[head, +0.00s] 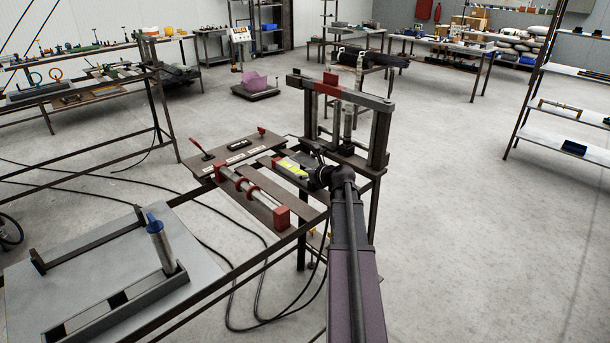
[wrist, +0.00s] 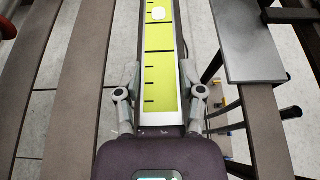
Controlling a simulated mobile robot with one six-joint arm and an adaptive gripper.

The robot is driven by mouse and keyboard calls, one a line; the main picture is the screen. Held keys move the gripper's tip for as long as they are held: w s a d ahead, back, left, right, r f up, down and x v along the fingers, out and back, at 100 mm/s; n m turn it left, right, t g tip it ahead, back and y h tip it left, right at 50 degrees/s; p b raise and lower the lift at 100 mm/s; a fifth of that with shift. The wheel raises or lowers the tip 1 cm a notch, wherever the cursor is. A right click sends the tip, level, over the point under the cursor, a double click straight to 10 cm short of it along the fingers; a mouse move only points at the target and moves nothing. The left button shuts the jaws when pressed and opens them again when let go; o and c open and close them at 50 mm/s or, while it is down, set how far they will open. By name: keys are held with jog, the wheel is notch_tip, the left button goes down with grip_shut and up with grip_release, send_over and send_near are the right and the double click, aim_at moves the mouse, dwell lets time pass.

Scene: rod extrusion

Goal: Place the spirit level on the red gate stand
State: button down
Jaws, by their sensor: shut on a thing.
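The spirit level (wrist: 160,60) is a long bar with a yellow-green face, black ticks and a white spot. My gripper (wrist: 162,92) is shut on its near part, one finger on each side. In the head view, the level (head: 290,167) points away to the left from my gripper (head: 314,176), over the dark slats of the bench. Whether it touches a slat is unclear. An upright dark gate-like frame (head: 379,140) with a red crossbar section (head: 330,88) stands just behind and right of my gripper. It looks like the red gate stand, though I cannot be certain.
A rod fixture with red end blocks (head: 281,216) lies left of my gripper. Behind it is a panel (head: 232,152) with a red-knobbed lever. A grey plate (wrist: 245,50) lies right of the level. Cables hang below the bench. Open floor (head: 470,200) lies to the right.

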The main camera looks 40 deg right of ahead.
jog(key=shift+c, duration=1)
grip_release()
jog(key=shift+s+r+p, duration=0.1)
jog(key=shift+r+p, duration=0.1)
jog(key=shift+p, duration=0.1)
jog(key=p+v, duration=0.4)
jog(key=v, duration=0.7)
jog(key=shift+s+r, duration=0.15)
jog(key=shift+s, duration=0.2)
